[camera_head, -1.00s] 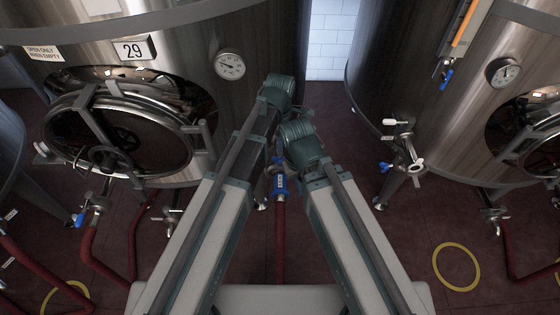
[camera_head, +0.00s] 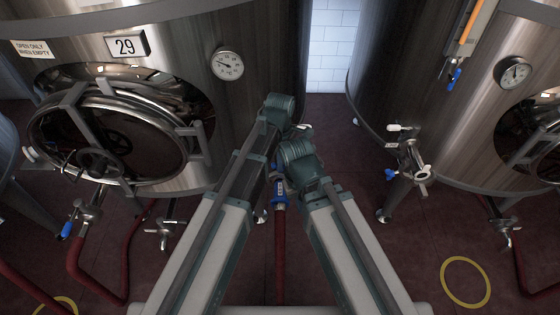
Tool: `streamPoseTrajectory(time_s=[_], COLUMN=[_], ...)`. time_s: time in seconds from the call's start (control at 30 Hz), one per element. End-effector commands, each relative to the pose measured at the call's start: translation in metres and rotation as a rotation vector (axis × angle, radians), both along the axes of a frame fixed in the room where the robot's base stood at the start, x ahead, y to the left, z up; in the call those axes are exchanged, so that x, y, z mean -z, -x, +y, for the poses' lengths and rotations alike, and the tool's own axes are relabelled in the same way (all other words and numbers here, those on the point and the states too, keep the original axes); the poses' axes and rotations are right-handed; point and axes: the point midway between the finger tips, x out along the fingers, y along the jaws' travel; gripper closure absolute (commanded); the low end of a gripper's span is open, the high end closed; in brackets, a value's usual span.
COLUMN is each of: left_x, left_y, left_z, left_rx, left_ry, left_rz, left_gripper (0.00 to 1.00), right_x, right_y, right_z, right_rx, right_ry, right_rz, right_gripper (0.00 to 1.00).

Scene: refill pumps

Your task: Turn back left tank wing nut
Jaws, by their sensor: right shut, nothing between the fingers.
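The left tank (camera_head: 255,125) is a steel vessel marked 29. Its round manway door (camera_head: 110,140) is at the left, with a bar, a small wheel and clamps on its rim. A blue-handled valve (camera_head: 279,192) with a red hose stands low beside the left tank, partly behind my arms. My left gripper (camera_head: 281,107) is up in front of the tank's right side. My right gripper (camera_head: 298,153) is just below it, close to the valve. My arm links largely hide both sets of fingers. The right one is shut and empty.
A right tank (camera_head: 400,90) carries a sample valve (camera_head: 408,160) and a gauge (camera_head: 514,72). Red hoses (camera_head: 75,262) run over the floor at lower left. A yellow ring (camera_head: 465,282) marks bare floor at right. White tiles show through the gap between the tanks.

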Motion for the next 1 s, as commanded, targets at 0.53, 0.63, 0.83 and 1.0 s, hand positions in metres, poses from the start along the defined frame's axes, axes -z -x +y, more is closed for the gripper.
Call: streamPoseTrajectory(time_s=[0.53,0.63,0.83,1.0], left_x=[0.0001,0.0001,0.0001,0.0001], left_y=[0.0000,0.0000,0.0001,0.0001], left_z=[0.0000,0.0000,0.0000,0.0000], left_rx=[0.022,0.059,0.195,0.353], left_ry=[0.000,0.000,0.000,0.000], left_rz=[0.000,0.000,-0.001,-0.003], left_gripper=[1.00,1.00,1.00,1.00], right_x=[0.0001,0.0001,0.0001,0.0001], right_y=[0.0000,0.0000,0.0000,0.0000], right_z=[0.0000,0.0000,0.0000,0.0000], right_rx=[0.000,0.000,0.000,0.000], right_ry=[0.000,0.000,0.000,0.000], right_rz=[0.000,0.000,0.000,0.000], right_gripper=[1.00,1.00,1.00,1.00])
